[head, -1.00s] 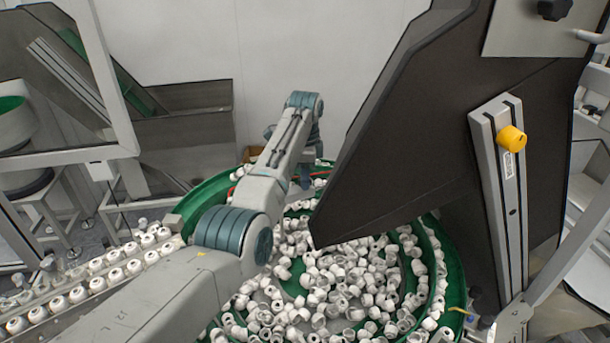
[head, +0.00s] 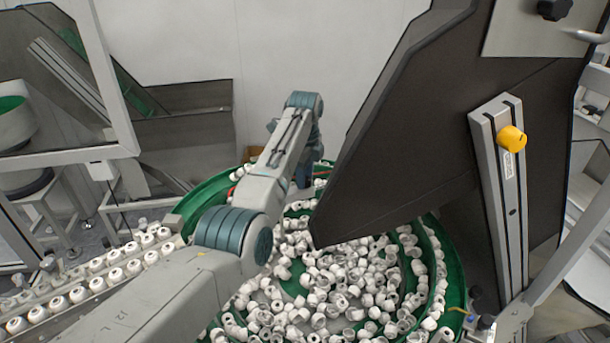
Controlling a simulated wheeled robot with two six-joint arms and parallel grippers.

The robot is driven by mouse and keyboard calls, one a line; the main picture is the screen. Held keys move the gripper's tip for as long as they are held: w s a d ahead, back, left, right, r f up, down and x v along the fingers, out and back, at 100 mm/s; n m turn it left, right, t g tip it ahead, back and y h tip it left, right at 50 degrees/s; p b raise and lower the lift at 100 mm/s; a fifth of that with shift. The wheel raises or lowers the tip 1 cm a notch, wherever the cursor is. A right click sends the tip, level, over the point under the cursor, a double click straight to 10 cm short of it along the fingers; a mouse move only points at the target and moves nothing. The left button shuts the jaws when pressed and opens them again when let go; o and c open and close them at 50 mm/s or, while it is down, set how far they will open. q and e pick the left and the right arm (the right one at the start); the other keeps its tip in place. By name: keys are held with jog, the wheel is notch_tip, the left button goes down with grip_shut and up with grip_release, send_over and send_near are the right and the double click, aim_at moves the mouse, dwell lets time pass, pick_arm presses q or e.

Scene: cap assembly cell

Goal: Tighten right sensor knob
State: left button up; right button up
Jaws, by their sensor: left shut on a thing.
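My left arm reaches in from the bottom left, and its wrist bends down at the far rim of the green bowl. My left gripper (head: 306,177) is small and dark below that wrist, beside the edge of the dark panel. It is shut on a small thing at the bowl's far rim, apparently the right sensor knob. The knob itself and the fingertips are too small and covered to make out. My right gripper is not in view.
The green bowl (head: 457,262) holds many loose white caps. A large dark panel (head: 430,150) overhangs its right side. A yellow knob (head: 511,138) sits on a metal upright (head: 512,215). A rail of white caps (head: 100,283) runs at left.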

pick_arm(q)
jog(key=shift+r, duration=0.15)
jog(key=o, duration=1)
jog(key=shift+c, duration=0.2)
jog(key=shift+r+b, duration=0.4)
jog(key=shift+b, duration=0.1)
notch_tip(320, 180, up, 10)
jog(key=b, duration=0.4)
